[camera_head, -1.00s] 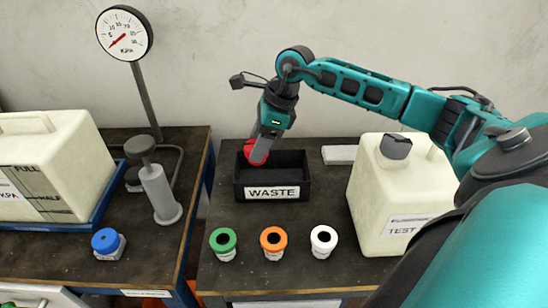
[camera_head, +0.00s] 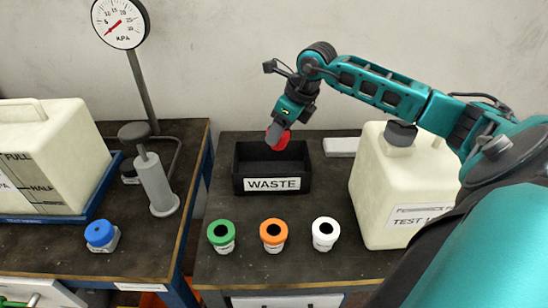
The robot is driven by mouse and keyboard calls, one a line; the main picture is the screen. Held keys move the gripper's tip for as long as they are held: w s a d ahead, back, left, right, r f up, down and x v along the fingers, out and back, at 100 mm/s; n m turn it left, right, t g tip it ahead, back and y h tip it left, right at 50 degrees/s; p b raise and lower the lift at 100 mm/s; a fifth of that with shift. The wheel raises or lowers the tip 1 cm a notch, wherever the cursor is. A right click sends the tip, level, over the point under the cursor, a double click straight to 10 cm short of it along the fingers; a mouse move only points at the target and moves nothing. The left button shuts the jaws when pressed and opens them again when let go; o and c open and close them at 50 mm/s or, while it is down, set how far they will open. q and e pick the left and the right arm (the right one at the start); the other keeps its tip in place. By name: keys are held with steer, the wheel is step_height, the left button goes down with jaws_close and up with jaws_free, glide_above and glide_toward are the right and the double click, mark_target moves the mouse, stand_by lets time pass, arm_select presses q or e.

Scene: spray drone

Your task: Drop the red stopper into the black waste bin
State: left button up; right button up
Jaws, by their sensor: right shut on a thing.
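The red stopper (camera_head: 279,141) is at the tip of my right gripper (camera_head: 279,128), which is shut on it. The gripper points down and a little left. The stopper appears over the back part of the black waste bin (camera_head: 272,184), at about rim height or above; its exact height I cannot tell. The bin is open-topped, with a white WASTE label on its front, and looks empty where I can see inside. My left gripper is not in view.
A cream test tank (camera_head: 385,205) stands right. A syringe-like pump (camera_head: 156,185), a blue-capped part (camera_head: 100,235) and a pressure gauge (camera_head: 120,22) are left.

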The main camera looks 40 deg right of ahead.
steer(key=shift+f, duration=0.4)
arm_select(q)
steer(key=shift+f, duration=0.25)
arm_select(e)
steer(key=o, duration=1.1)
steer(key=shift+o, duration=0.2)
steer(key=v, duration=1.3)
steer(key=shift+a, duration=0.1)
